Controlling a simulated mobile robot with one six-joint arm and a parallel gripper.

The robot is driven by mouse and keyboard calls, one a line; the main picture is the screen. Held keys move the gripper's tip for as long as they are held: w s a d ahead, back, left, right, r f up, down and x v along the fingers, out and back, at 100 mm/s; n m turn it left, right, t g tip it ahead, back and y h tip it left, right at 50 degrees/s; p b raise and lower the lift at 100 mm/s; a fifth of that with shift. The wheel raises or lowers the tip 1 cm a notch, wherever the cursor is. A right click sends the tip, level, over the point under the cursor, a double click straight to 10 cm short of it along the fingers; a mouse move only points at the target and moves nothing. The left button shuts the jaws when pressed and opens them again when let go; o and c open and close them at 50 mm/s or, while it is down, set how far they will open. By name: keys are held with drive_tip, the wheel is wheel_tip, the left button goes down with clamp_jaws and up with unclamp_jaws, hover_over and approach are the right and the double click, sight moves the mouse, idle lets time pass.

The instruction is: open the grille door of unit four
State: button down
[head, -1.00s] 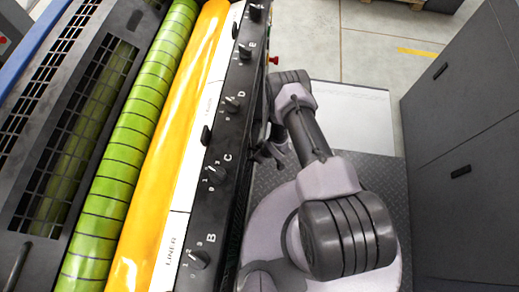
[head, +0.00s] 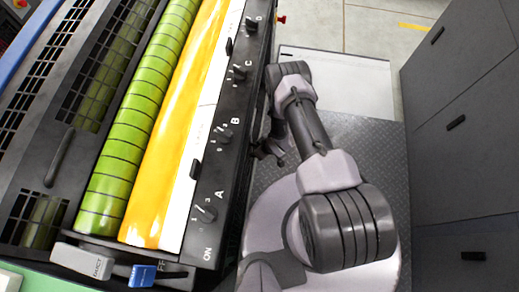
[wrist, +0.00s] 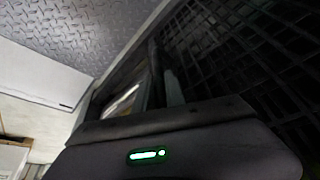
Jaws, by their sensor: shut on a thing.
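The grille door (wrist: 245,50) shows in the wrist view as a dark mesh filling the right side, close to my gripper. My gripper's housing with a green light fills the bottom of that view. Its fingers (wrist: 160,85) reach up to the left edge of the mesh and are shut on part of the door. The exact grip spot is too dark to make out. In the head view my gripper (head: 268,150) is low beside the unit's black control rail (head: 222,150), partly hidden. The door's face is hidden there.
The ink unit has a green roller (head: 115,165), a yellow roller (head: 165,150) and black top grilles (head: 105,75). Grey cabinets (head: 465,130) stand on the right. Dark tread plate (head: 375,140) floors the aisle between, beyond it a pale panel (head: 345,85).

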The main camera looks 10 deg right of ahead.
drive_tip(key=shift+s, duration=0.1)
idle(0.3)
drive_tip(key=c, duration=1.4)
unclamp_jaws()
drive_tip(key=p+v, duration=0.7)
drive_tip(key=v, duration=1)
drive_tip(key=shift+s+p, duration=0.2)
drive_tip(key=shift+p, duration=0.15)
drive_tip(key=shift+r, duration=0.15)
